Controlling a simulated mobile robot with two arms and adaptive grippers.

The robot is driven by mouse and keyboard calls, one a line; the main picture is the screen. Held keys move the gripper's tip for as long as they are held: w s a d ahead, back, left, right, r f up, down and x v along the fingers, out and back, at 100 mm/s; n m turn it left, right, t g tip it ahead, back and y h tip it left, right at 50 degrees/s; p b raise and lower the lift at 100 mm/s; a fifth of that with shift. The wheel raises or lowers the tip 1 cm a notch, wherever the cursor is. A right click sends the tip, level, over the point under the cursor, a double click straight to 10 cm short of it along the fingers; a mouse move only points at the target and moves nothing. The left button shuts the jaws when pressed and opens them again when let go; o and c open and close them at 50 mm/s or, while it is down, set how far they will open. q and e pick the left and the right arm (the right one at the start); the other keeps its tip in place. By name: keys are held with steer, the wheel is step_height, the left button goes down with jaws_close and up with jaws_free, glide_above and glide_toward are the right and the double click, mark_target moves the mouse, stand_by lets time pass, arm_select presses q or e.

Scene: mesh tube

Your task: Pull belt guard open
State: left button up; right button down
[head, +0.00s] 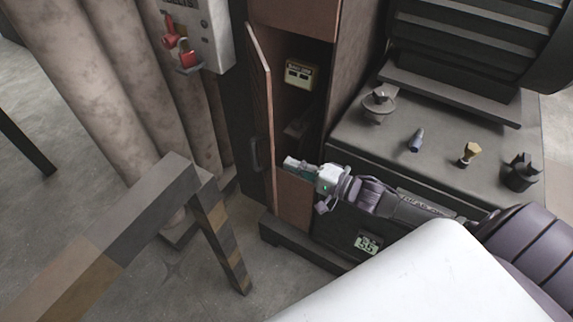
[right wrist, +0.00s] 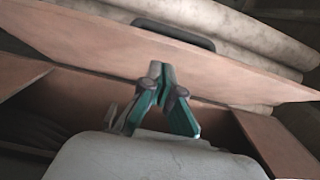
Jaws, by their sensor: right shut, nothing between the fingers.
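The belt guard (head: 263,110) looks to be the reddish-brown hinged panel on the tall cabinet. It stands swung out from the cabinet, with a dark handle (head: 256,153) on its outer face. My right gripper (head: 290,163) is at the opening, on the inner side of the panel. In the right wrist view its teal fingers (right wrist: 155,72) are shut and empty, with their tips close to or against the panel (right wrist: 200,62); I cannot tell if they touch. The handle (right wrist: 172,36) shows beyond the panel's edge there. My left gripper is not in view.
A yellowish box (head: 301,74) is inside the cabinet. A machine top (head: 365,140) to the right carries several small parts. A grey box with red padlocks (head: 187,54) hangs at upper left. A striped barrier (head: 215,225) stands at front left, with open floor beside it.

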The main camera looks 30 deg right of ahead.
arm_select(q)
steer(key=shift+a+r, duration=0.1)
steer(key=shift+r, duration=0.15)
arm_select(e)
steer(key=shift+w+a, duration=0.2)
steer(key=shift+a, duration=0.75)
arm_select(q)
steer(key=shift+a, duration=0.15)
arm_select(e)
steer(key=shift+r, duration=0.1)
